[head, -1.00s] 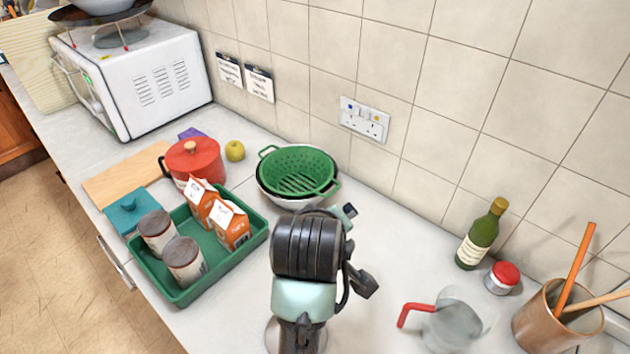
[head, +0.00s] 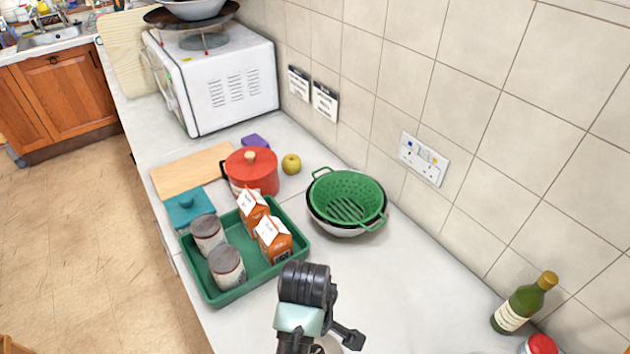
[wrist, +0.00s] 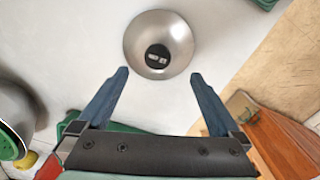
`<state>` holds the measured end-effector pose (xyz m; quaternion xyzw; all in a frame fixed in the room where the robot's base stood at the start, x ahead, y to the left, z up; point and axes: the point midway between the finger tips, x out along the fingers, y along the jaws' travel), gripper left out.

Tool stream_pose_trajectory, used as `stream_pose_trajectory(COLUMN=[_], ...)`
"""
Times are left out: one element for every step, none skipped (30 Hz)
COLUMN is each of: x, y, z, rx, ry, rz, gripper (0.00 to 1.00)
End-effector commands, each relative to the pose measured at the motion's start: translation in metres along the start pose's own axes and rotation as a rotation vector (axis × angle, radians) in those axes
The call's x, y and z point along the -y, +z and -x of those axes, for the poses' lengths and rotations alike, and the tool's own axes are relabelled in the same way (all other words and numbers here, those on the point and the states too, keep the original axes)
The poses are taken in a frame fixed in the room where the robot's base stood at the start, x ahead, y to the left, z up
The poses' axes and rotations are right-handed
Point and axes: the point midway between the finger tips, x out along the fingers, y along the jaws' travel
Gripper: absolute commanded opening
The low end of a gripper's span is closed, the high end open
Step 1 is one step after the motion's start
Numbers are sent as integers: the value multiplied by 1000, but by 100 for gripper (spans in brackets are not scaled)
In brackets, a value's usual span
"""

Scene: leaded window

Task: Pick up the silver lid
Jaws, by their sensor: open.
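The silver lid (wrist: 178,35) is a round shiny metal disc with a black knob at its centre. It lies on the pale worktop at the top middle of the wrist view. My gripper (wrist: 158,75) is open, with its two blue-grey fingers apart and nothing between them. The lid shows just past the fingertips, roughly centred on the gap, and is not gripped. In the head view a small grey patch shows by my arm at the bottom edge; I cannot tell whether it is the lid. My arm hides the fingertips there.
The green tray (head: 213,293) holds cans and orange cartons. The green colander (head: 352,187) sits in a pale bowl. The worktop between colander and bottle is clear. The tiled wall (head: 500,130) bounds the back.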

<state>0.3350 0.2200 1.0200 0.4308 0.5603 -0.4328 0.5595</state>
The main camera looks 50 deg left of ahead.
Motion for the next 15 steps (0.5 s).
stream_pose_trajectory(x=[0, 0, 0, 0, 0, -1, -1, -1, -2, -2, -3, -3, -3, -3, -3], y=[0, 0, 0, 1, 1, 2, 4, 5, 6, 8, 9, 8, 8, 8, 8], z=[-2, -4, -6, -7, -9, -13, -16, -20, -26, -30, -35, -41, -45, -49, -52], rx=[0, 0, 0, 0, 0, 1, 1, 1, 1, 1, 1, 1, 0, 0, 0], ry=[0, 0, 0, 0, 0, -2, -2, -3, -3, -3, -3, -2, -1, -1, 0], rz=[0, 0, 0, 0, -1, -1, -1, -2, -3, -3, -3, -1, -1, -1, -1], gripper=[100, 100, 100, 100, 100, 100, 100, 100, 100, 100, 100, 100, 100, 100, 100])
